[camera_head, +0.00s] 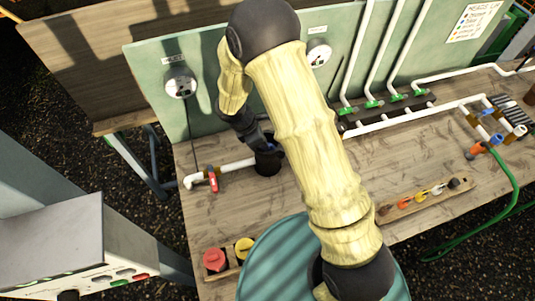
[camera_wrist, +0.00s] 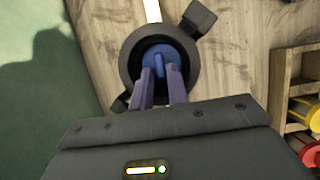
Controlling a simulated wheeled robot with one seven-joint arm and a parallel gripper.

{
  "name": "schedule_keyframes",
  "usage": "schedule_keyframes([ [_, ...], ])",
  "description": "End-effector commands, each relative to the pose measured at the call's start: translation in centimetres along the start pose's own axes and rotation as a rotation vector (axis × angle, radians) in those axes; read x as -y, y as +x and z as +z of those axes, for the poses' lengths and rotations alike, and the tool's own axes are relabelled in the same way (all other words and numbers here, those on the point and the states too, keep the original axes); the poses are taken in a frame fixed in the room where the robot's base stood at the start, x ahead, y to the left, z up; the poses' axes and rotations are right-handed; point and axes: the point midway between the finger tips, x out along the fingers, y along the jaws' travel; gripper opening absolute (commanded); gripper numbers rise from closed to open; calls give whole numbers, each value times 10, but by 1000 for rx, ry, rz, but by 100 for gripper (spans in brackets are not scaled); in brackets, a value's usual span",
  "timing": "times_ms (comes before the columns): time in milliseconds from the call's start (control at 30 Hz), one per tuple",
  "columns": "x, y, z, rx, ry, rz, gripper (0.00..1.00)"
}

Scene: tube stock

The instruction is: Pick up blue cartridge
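The blue cartridge (camera_wrist: 160,53) sits inside a round black holder (camera_wrist: 126,70) in the wrist view; a raised fin crosses its top. My gripper (camera_wrist: 160,72) is over the holder, its two fingers on either side of the fin. A narrow gap seems to show beside the fin, so the fingers look open around it, not clamped. In the head view, the black holder (camera_head: 267,163) stands on the wooden bench, and my gripper hides most of the cartridge.
A white pipe (camera_head: 237,165) with a red-handled valve (camera_head: 212,180) runs left from the holder. Red (camera_head: 214,259) and yellow (camera_head: 244,247) caps sit in a wooden rack at the front. A green panel (camera_head: 150,85) with gauges rises behind. Right of the holder is partly hidden by my arm.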

Motion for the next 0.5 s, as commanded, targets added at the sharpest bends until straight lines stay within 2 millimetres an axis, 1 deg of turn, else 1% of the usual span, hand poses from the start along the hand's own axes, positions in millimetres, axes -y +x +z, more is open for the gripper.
schedule_keyframes([
  [33,2,5,3,2,-1,-5,16],
  [100,1,15,2,2,-1,-4,16],
  [200,1,23,1,1,0,-2,16],
  [300,0,26,1,0,0,0,16],
  [500,0,26,1,0,0,0,16],
])
